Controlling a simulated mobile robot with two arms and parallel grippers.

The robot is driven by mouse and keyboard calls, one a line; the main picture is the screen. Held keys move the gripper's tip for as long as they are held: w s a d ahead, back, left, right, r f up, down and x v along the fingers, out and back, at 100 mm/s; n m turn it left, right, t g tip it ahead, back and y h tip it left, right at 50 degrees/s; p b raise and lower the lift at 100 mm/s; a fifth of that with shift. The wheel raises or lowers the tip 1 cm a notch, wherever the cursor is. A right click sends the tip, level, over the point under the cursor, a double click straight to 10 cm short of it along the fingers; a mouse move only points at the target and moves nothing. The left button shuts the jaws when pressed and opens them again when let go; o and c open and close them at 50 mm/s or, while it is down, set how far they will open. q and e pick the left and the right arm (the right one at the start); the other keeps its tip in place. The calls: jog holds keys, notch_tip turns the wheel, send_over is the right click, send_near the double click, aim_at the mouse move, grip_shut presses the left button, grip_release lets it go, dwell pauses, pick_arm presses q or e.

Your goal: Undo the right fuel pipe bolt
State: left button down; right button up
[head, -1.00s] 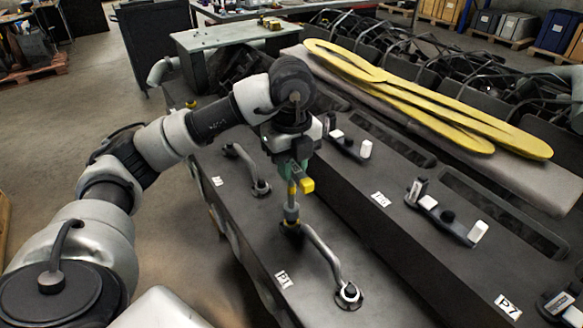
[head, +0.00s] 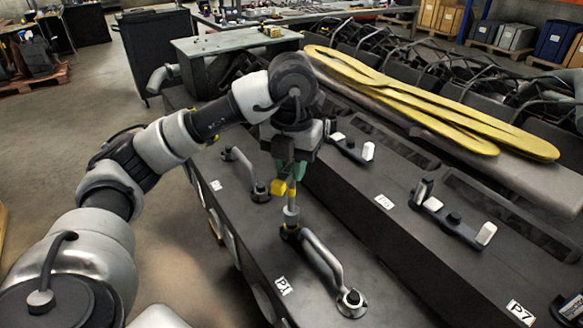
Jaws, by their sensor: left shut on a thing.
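The fuel pipe (head: 322,258) beside the P1 label is a grey bent tube on the dark engine block (head: 375,265). My left gripper (head: 290,172) is over the pipe's other end, pointing down and shut on an upright tool (head: 291,212) with a yellow part and a grey shaft. The tool's lower end meets the dark flange (head: 290,233) there; the bolt under it is hidden. My right gripper is out of view.
Another fuel pipe (head: 242,170) lies farther back on the block. Dark brackets with white ends (head: 450,215) stand on the raised ledge to the right. Yellow slings (head: 430,100) lie behind. Open floor is at the left.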

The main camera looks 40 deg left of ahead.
pick_arm(q)
jog(key=m+b, duration=0.1)
jog(key=m, duration=1.2)
jog(key=shift+b, duration=0.3)
